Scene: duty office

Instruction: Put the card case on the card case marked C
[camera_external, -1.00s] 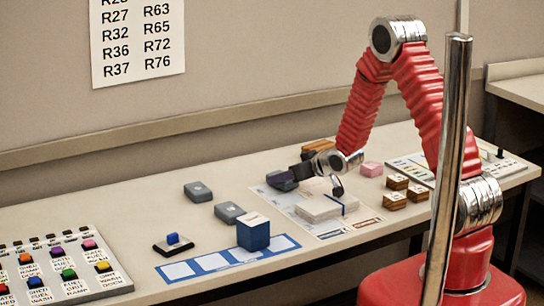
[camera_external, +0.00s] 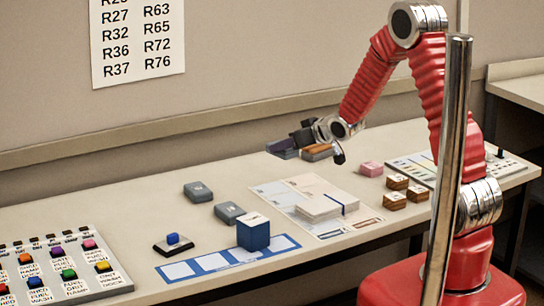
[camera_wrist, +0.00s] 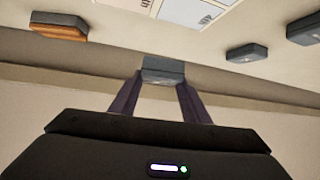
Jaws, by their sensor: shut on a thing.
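My gripper (camera_external: 291,145) is shut on a grey card case (camera_external: 281,151) and holds it above the table near the back edge. In the wrist view the held card case (camera_wrist: 163,69) sits between the two fingertips (camera_wrist: 160,84). Two other grey card cases lie flat on the table to the left, one farther back (camera_external: 198,191) and one nearer (camera_external: 229,212). They also show at the right of the wrist view, one whole (camera_wrist: 247,53) and one cut by the edge (camera_wrist: 305,30). Their top marks are too small to read, so I cannot tell which is C.
A brown block with a dark top (camera_external: 318,153) lies beside the held case in the picture. A printed sheet (camera_external: 272,191) bears a white stack (camera_external: 320,207). A blue box (camera_external: 253,234) stands on a blue strip (camera_external: 211,262). Wooden blocks (camera_external: 393,201) and a pink block (camera_external: 371,169) are right.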

